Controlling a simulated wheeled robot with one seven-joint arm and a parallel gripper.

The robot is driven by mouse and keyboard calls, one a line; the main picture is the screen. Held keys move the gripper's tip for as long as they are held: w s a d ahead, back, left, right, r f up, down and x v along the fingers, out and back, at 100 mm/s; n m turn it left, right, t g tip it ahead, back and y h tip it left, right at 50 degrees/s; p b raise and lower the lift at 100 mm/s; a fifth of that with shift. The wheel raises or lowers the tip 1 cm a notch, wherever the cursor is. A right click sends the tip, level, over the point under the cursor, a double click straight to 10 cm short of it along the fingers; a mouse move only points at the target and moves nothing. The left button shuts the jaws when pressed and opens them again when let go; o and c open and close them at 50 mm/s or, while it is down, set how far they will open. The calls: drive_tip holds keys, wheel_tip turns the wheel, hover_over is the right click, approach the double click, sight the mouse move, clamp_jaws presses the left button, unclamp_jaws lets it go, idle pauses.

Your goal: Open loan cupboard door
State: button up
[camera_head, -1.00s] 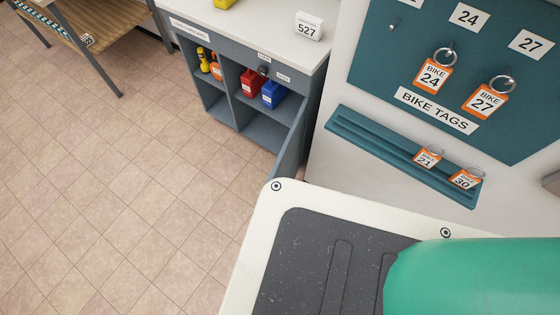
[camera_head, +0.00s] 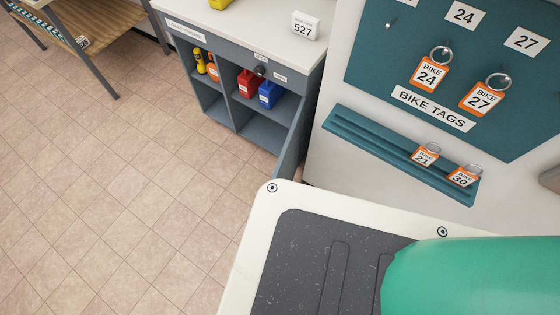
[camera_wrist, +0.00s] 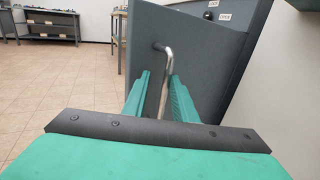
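The loan cupboard (camera_head: 222,104) is a grey unit under a white counter, with its front open and its shelves in view. Its grey door (camera_head: 292,150) stands swung out at the right side of the opening, seen nearly edge-on. In the wrist view the door panel (camera_wrist: 190,55) is close ahead, with a bent metal bar handle (camera_wrist: 168,72). My gripper (camera_wrist: 160,78) has its two green fingers apart, one on each side of the handle. The handle looks nearer the right finger; whether it touches cannot be told. The fingers are hidden in the head view.
Red (camera_head: 247,84) and blue (camera_head: 270,93) containers sit on the cupboard shelf. A teal tag ledge (camera_head: 385,150) and a tag board (camera_head: 410,70) are on the right. A wooden-topped bench (camera_head: 70,42) stands at the upper left. The tiled floor (camera_head: 120,190) is clear.

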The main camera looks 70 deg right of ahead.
drive_tip(key=v, duration=0.6)
drive_tip(key=shift+s+a, duration=0.2)
drive_tip(key=shift+a, duration=0.25)
drive_tip(key=w+a+r+m+t+y, duration=0.1)
drive_tip(key=w+a+r+m+y, duration=0.4)
drive_tip(key=a+r+m, duration=0.5)
drive_tip(key=w+a+r+m+y, duration=0.6)
drive_tip(key=a+r+m, duration=0.5)
drive_tip(key=a+m, duration=0.3)
drive_tip(key=m, duration=0.3)
drive_tip(key=shift+r+m+t+y, duration=0.25)
drive_tip(key=shift+m+t+y, duration=0.15)
drive_tip(key=shift+w, duration=0.15)
